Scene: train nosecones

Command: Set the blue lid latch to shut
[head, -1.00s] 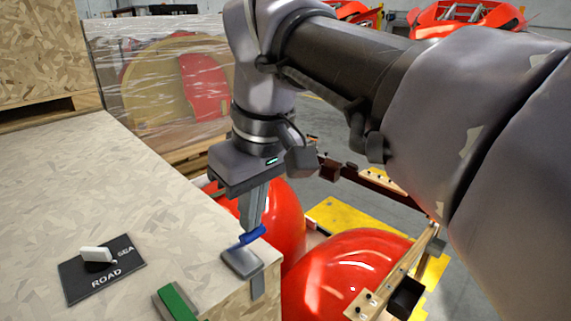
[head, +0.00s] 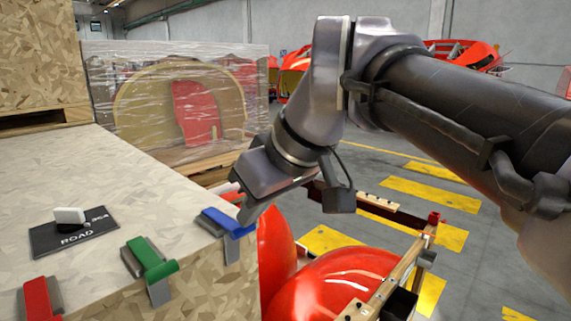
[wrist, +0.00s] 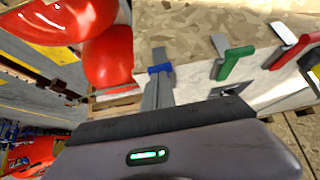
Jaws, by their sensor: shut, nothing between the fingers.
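The blue lid latch (head: 226,222) is on the top edge of the wooden crate, with its blue lever folded down over its grey plate and a grey strap below it on the crate's side. The wrist view shows only a short part of the blue lever (wrist: 160,69), just beyond my fingertips. My gripper (head: 243,220) is shut and empty, tilted, with its tips right at the outer end of the blue lever; I cannot tell whether they touch. The shut fingers also show in the wrist view (wrist: 157,85).
A green latch (head: 150,258) and a red latch (head: 38,300) sit along the same crate edge. A black ROAD/SEA plate (head: 75,236) with a white switch lies on the lid. Red nosecones (head: 325,285) stand close beside the crate on the right.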

